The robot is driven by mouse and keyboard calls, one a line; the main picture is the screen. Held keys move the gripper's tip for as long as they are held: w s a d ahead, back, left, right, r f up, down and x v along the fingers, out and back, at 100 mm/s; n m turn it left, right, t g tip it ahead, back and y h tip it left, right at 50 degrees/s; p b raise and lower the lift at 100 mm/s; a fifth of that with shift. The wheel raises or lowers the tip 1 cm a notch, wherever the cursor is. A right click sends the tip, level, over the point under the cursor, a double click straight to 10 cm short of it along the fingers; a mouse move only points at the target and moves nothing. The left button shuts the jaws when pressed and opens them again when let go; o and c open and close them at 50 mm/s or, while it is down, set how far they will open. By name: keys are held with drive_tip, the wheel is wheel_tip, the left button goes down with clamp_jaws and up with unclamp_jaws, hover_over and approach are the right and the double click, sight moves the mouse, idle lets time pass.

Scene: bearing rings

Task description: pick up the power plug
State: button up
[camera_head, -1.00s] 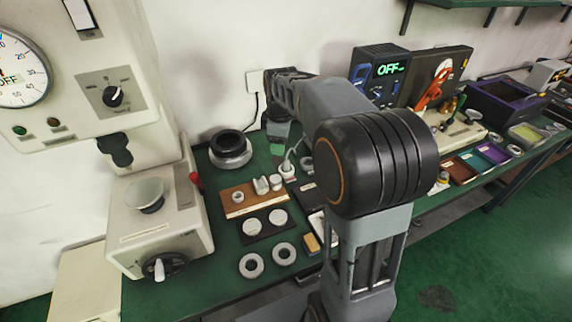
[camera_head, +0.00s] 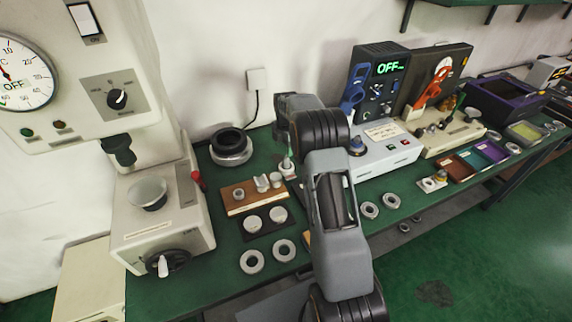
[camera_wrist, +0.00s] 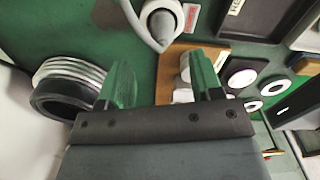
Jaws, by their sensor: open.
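In the head view my gripper is mostly hidden behind my arm, above the plug.
A large dark and metal ring (camera_head: 231,148) stands left of the plug. A wooden block (camera_head: 238,207) with small metal parts and a black plate (camera_head: 252,234) with pale discs are near. A white control box (camera_head: 388,152) stands right. Loose rings (camera_head: 252,262) lie in front.

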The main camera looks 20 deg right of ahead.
sight(286, 158)
drive_tip(key=shift+s+f+p, duration=0.15)
drive_tip(key=shift+f+p, duration=0.6)
drive_tip(key=shift+f, duration=2.55)
drive_tip(key=shift+c, duration=0.2)
drive_tip(key=c, duration=1)
drive_tip(key=shift+r, duration=0.1)
